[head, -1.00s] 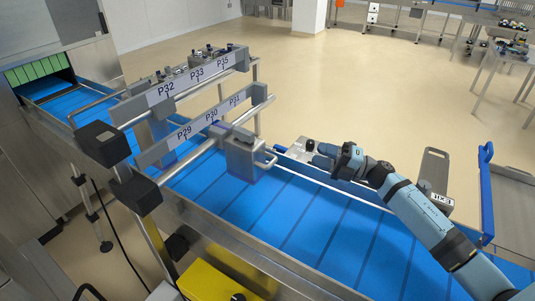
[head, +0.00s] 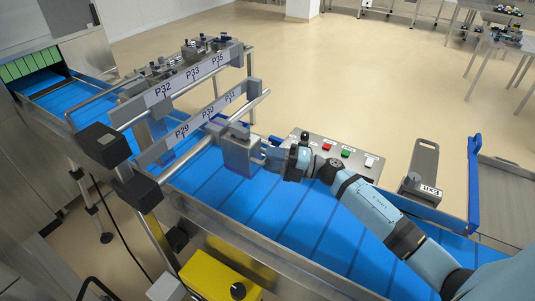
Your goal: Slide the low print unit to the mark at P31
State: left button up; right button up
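The low print unit (head: 240,154) is a grey block with a side handle, hanging from the lower rail over the blue belt. It sits near the P30 and P31 end of the white label strip (head: 205,114). The P31 label (head: 230,97) is above the unit, near the strip's right end; I cannot tell how exactly the unit lines up with its mark. My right gripper (head: 270,157) is at the unit's handle, coming from the right. The fingers and most of the handle are small and overlap, so their closure is unclear. My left gripper is out of view.
An upper rail (head: 220,62) with P32, P33 and P35 labels runs behind the lower one. A control panel (head: 345,153) with red and green buttons stands beyond the belt (head: 260,205). A post marked EXIT (head: 424,165) and a blue guard (head: 474,185) are at the right.

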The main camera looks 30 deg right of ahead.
jog(key=shift+w+a+r, duration=0.1)
jog(key=shift+w+a, duration=0.3)
jog(key=shift+a, duration=0.15)
grip_shut()
jog(key=w+d+b, duration=0.5)
jog(key=d, duration=0.3)
jog(key=shift+d, duration=0.35)
jog(key=shift+r, duration=0.1)
grip_release()
